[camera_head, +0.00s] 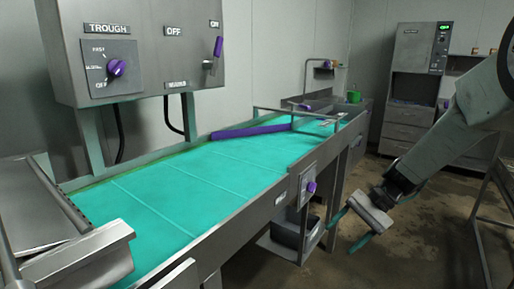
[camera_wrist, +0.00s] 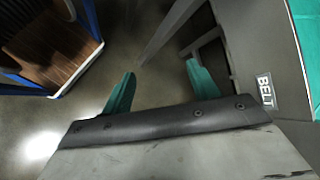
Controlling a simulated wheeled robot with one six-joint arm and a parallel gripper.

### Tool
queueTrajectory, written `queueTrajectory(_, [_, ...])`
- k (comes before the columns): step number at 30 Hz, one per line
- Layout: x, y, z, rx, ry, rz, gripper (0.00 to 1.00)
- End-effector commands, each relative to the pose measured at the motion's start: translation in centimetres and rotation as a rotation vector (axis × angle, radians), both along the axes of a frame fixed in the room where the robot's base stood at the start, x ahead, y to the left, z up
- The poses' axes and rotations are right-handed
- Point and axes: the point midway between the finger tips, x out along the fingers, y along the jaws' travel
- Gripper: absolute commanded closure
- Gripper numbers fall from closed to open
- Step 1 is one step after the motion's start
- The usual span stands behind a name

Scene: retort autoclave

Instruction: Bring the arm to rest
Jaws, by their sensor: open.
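My arm (camera_head: 440,140) reaches in from the right of the head view and slants down to the left. My gripper (camera_head: 348,232) hangs in free air beside the front of the conveyor, above the floor. Its two green fingers are spread apart with nothing between them. In the wrist view the gripper (camera_wrist: 162,88) shows the same two green fingers apart, with bare floor and a grey metal leg beyond them. No object is in contact with the fingers.
A conveyor with a teal belt (camera_head: 190,185) runs left of my gripper. A purple bar (camera_head: 250,131) crosses it. A control box (camera_head: 130,45) hangs above. A grey bin (camera_head: 297,228) sits below. A brown-topped, blue-edged stand (camera_wrist: 50,45) is in the wrist view. A cabinet (camera_head: 412,85) stands behind.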

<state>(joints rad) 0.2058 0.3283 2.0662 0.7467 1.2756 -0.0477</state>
Motion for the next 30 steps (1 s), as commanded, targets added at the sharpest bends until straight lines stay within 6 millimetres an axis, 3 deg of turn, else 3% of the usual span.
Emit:
queueTrajectory(3, [-5.2,-0.3,2.7,-0.127,-0.044,0.120,0.40])
queueTrajectory(9, [-13.0,-1.7,5.6,-0.336,-0.126,0.292,0.40])
queueTrajectory(18, [-22.3,-4.3,8.4,-0.615,-0.293,0.474,0.40])
queueTrajectory(24, [-25.9,-4.8,9.8,-0.720,-0.424,0.517,0.40])
queueTrajectory(30, [-26.8,-4.4,11.3,-0.741,-0.516,0.507,0.40])
